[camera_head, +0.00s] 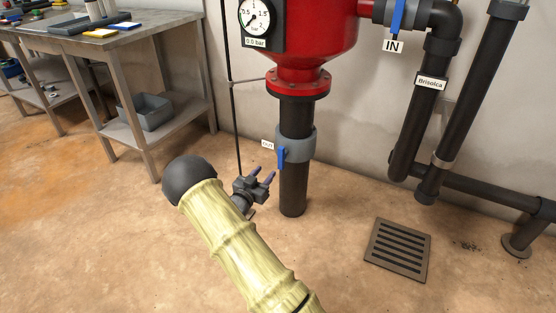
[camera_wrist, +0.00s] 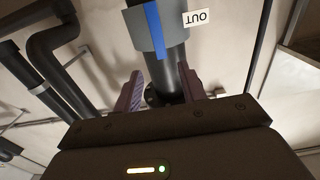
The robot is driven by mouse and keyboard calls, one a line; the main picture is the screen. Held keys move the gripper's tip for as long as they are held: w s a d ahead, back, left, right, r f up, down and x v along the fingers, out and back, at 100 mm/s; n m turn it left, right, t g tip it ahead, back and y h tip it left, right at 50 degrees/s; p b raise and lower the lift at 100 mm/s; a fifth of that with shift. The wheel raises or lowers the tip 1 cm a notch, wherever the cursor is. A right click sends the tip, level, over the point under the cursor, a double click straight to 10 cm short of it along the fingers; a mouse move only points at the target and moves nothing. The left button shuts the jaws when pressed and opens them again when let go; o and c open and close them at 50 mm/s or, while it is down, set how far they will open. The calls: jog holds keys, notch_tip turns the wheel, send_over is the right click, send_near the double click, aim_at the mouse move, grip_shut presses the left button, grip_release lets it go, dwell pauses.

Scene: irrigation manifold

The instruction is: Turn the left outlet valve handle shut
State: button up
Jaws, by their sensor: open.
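One valve marked OUT shows, a grey collar on the dark vertical pipe below the red tank. Its blue handle (camera_head: 281,157) points up and down, along the pipe. The handle also shows in the wrist view (camera_wrist: 154,31), beside the OUT label. My gripper (camera_head: 264,173) is open and empty, low and just left of the pipe, near the handle's lower end. In the wrist view, its purple fingers (camera_wrist: 161,82) stand apart with the pipe behind the gap. The handle is beyond the fingertips, and I see no contact.
The red tank (camera_head: 310,30) with a gauge stands above the pipe. Another blue handle (camera_head: 397,16), marked IN, is at upper right. Dark pipes (camera_head: 425,110) run down the right side. A floor drain (camera_head: 398,250) lies at lower right. A metal bench (camera_head: 130,45) stands at left.

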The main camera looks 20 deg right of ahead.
aim_at(280, 154)
jog(key=b+x, duration=0.4)
jog(key=x, duration=0.6)
jog(key=shift+d+f, duration=0.15)
jog(key=shift+d, duration=0.05)
jog(key=shift+w+d+r+b, duration=0.2)
jog(key=shift+w+d+b, duration=0.15)
jog(key=shift+w+d, duration=0.15)
grip_shut()
